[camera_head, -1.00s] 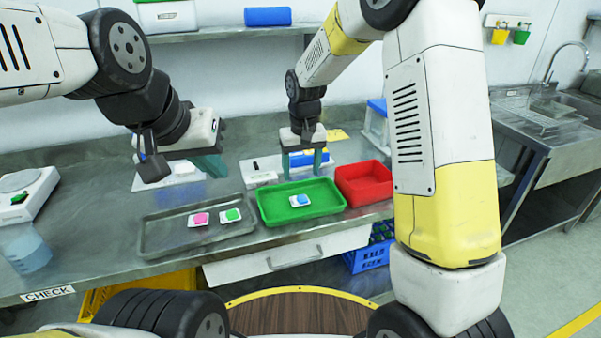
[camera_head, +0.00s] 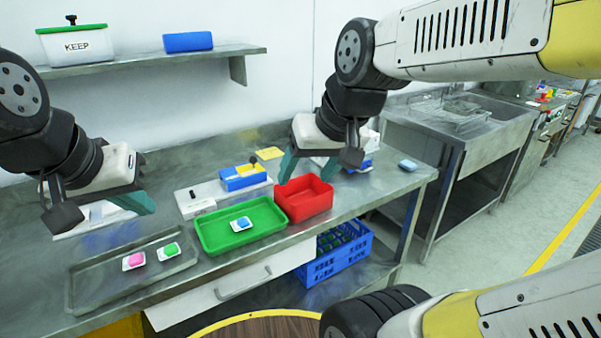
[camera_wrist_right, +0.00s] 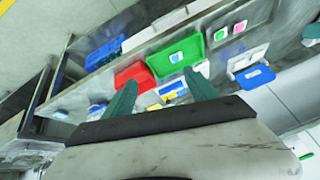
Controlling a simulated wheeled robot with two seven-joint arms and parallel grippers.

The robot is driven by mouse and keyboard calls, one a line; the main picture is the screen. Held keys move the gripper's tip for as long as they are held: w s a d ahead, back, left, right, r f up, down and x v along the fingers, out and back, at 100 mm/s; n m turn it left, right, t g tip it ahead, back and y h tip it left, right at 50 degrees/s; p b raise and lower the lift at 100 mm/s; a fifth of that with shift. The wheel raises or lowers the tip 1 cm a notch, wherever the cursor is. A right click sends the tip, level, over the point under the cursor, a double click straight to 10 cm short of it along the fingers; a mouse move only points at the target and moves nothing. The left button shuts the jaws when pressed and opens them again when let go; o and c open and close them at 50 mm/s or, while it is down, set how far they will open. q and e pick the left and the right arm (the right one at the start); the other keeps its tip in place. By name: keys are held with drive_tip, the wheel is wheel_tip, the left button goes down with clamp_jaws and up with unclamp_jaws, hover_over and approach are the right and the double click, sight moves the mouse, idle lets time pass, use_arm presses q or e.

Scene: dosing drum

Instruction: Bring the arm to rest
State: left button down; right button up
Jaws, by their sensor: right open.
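My right gripper (camera_head: 312,168) is open and empty, its two teal fingers apart, above the bench behind the red bin (camera_head: 305,199). In the right wrist view its fingers (camera_wrist_right: 162,92) are spread, with the red bin and the green tray (camera_wrist_right: 176,57) beyond them. My left gripper (camera_head: 138,200) hangs over the left part of the bench, behind the grey tray (camera_head: 95,290); its finger gap is unclear. The green tray (camera_head: 213,242) holds a white piece with a blue top (camera_head: 241,223). The grey tray holds a pink-topped piece (camera_head: 134,260) and a green-topped piece (camera_head: 168,251).
A white device (camera_head: 196,205) and a blue block with a yellow part (camera_head: 243,177) stand behind the green tray. A blue crate (camera_head: 338,258) sits below the bench. A shelf (camera_head: 150,60) carries a KEEP box (camera_head: 75,44) and a blue box (camera_head: 188,41). A sink (camera_head: 465,120) stands right.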

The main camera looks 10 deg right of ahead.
drive_tip(key=shift+s+d+f+t, duration=0.1)
drive_tip(key=shift+s+d+t, duration=0.05)
drive_tip(key=shift+s, duration=0.55)
drive_tip(key=shift+s+d+f+t, duration=0.1)
drive_tip(key=shift+s+d+t, duration=0.05)
drive_tip(key=shift+s, duration=0.5)
drive_tip(key=shift+r, duration=0.1)
